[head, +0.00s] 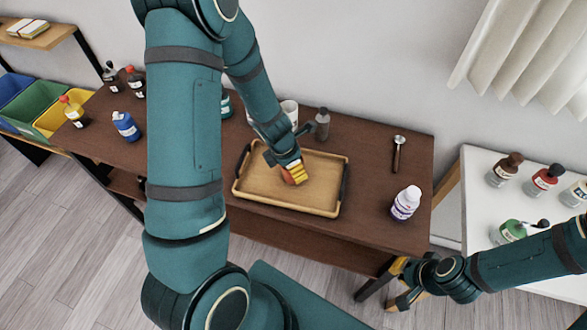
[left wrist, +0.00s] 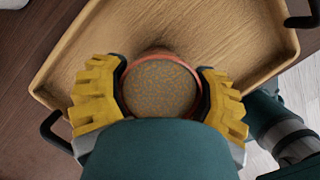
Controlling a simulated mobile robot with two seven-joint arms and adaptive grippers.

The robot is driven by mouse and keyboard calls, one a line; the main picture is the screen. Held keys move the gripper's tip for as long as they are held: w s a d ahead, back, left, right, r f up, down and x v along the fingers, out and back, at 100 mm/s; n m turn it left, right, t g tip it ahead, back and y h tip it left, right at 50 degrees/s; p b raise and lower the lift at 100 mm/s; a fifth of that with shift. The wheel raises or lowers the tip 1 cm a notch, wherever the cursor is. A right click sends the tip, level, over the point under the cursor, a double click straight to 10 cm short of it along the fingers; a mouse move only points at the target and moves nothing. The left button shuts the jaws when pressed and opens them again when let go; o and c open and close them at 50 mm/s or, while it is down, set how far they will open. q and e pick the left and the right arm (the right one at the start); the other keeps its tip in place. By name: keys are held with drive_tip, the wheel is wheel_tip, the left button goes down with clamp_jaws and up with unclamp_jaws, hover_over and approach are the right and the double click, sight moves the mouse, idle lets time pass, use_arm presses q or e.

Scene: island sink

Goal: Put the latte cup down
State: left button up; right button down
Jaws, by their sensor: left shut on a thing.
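The latte cup (left wrist: 162,88) is round with an orange-red rim and a speckled brown top in the left wrist view. My left gripper (head: 296,174) is shut on it, with yellow fingers on both sides. The cup is over the wooden tray (head: 262,194), inside its rim; I cannot tell whether it touches the tray floor. In the head view my gripper hides most of the cup. The tray also shows in the left wrist view (left wrist: 245,35). My right gripper (head: 402,284) is open and empty, low in front of the table's right end.
The tray stands on a dark brown table (head: 380,150). A white bottle with a purple label (head: 405,203) and a small dark-handled tool (head: 398,153) are right of it. A grey bottle (head: 322,124) and a white cup (head: 289,112) stand behind it. Bare tray lies around the cup.

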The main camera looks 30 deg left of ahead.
use_arm(q)
drive_tip(key=shift+f, duration=0.1)
drive_tip(key=shift+f, duration=0.1)
drive_tip(key=shift+f, duration=0.15)
drive_tip(key=o, duration=1.3)
drive_tip(key=shift+o, duration=0.2)
